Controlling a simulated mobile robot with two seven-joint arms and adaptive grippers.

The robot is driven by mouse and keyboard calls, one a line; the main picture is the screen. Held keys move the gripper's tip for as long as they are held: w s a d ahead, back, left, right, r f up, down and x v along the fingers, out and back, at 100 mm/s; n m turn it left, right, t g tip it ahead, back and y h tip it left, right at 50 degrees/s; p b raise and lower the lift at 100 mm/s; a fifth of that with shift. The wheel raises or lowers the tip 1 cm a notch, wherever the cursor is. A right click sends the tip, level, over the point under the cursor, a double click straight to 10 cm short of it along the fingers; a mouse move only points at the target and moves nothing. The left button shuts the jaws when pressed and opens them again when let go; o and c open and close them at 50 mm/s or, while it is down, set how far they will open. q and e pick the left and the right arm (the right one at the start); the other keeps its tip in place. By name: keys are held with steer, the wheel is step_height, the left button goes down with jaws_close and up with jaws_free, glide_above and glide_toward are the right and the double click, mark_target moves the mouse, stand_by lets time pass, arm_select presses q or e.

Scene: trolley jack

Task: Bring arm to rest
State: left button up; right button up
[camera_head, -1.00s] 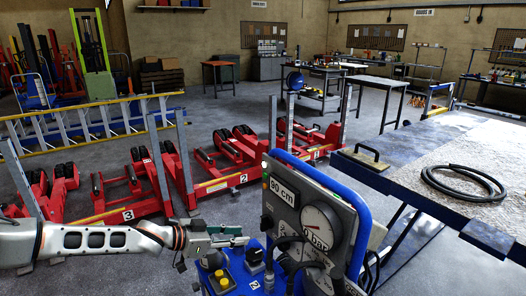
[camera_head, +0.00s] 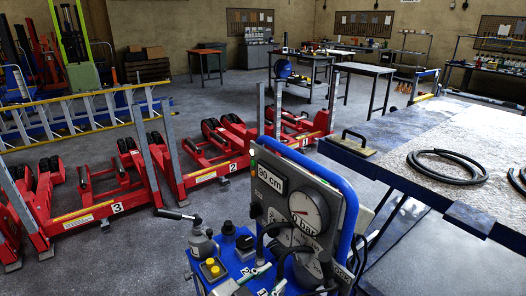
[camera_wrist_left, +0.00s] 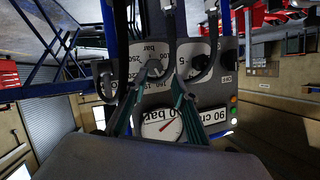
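My left gripper (camera_head: 269,278) shows only partly at the bottom edge of the head view, low in front of the blue control console (camera_head: 348,190). The left wrist view shows its two greenish fingers (camera_wrist_left: 156,85) spread apart with nothing held between them. Behind them is the console's gauge panel, upside down, with a round gauge (camera_wrist_left: 162,126) showing between the fingers. I cannot tell whether the fingers touch the console. The grey panel (camera_head: 272,178) carries an "80 cm" or "90 cm" display and a dial gauge (camera_head: 308,211). My right gripper is in neither view.
Red numbered jack units (camera_head: 85,212) stand behind to the left. A workbench (camera_head: 400,135) with coiled black hose (camera_head: 447,166) is at right. Some floor between is clear.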

arm_select(q)
steer(key=s+a+f+n+y, duration=0.2)
steer(key=a+f+y, duration=0.15)
steer(key=a, duration=0.65)
steer(key=s+a+f+n+y, duration=0.1)
steer(key=s+a+f+y, duration=0.2)
steer(key=a, duration=0.6)
steer(key=s+a+f+n+g+y, duration=0.1)
steer(key=s+a+g+y, duration=0.15)
steer(key=s+a, duration=0.6)
steer(key=s+a+f+g+y, duration=0.2)
steer(key=s+a+y, duration=0.25)
steer(key=a, duration=0.65)
steer(key=w+d+f+n+t+h, duration=0.1)
steer(key=d+f+n+t+h, duration=0.2)
steer(key=d+f+h, duration=0.4)
steer(key=shift+w+d+f+t+h, duration=0.2)
steer(key=shift+d+f+t+h, duration=0.2)
steer(key=shift+d+f, duration=3.65)
steer(key=shift+d+r, duration=0.8)
steer(key=shift+r, duration=0.05)
